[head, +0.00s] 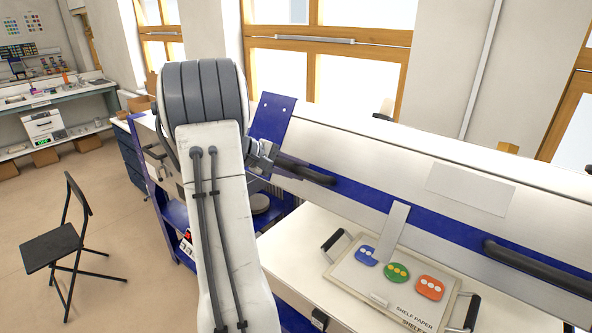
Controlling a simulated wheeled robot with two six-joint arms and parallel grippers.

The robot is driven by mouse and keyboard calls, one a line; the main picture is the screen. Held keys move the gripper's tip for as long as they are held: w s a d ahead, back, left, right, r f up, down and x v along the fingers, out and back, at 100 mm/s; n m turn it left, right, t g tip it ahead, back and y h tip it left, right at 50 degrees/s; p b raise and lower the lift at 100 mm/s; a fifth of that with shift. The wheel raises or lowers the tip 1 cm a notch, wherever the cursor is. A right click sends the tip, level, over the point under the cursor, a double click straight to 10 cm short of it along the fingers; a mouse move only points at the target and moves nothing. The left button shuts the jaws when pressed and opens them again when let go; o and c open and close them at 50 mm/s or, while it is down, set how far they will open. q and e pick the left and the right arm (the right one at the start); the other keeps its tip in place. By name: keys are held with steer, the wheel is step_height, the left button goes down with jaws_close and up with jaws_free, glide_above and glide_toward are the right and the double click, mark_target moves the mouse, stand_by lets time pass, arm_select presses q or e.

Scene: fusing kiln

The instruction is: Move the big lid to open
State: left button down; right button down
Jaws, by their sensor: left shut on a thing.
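The big lid (375,145) is a long white cover with a blue band along its front, running from the middle to the right edge. It has a dark handle (310,174) near its left end and another dark handle (540,271) at the right. My left gripper (272,160) is shut on the left end of the near handle; my arm hides part of the grip and the lid's left end. How far the lid is raised is hard to tell. My right gripper is not in view.
A tray (345,280) with dark handles and blue, green and orange pieces lies on the white surface (290,245) below the lid. A black folding chair (65,240) stands on open floor at left. A workbench (60,100) is at the back left; windows are behind the lid.

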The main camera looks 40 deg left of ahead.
arm_select(q)
steer(key=c, duration=0.6)
jaws_free()
steer(key=shift+w, duration=0.1)
steer(key=b+v, duration=0.3)
steer(key=v, duration=0.7)
steer(key=shift+s+r, duration=0.2)
steer(key=shift+s, duration=0.05)
steer(key=shift+a, duration=0.1)
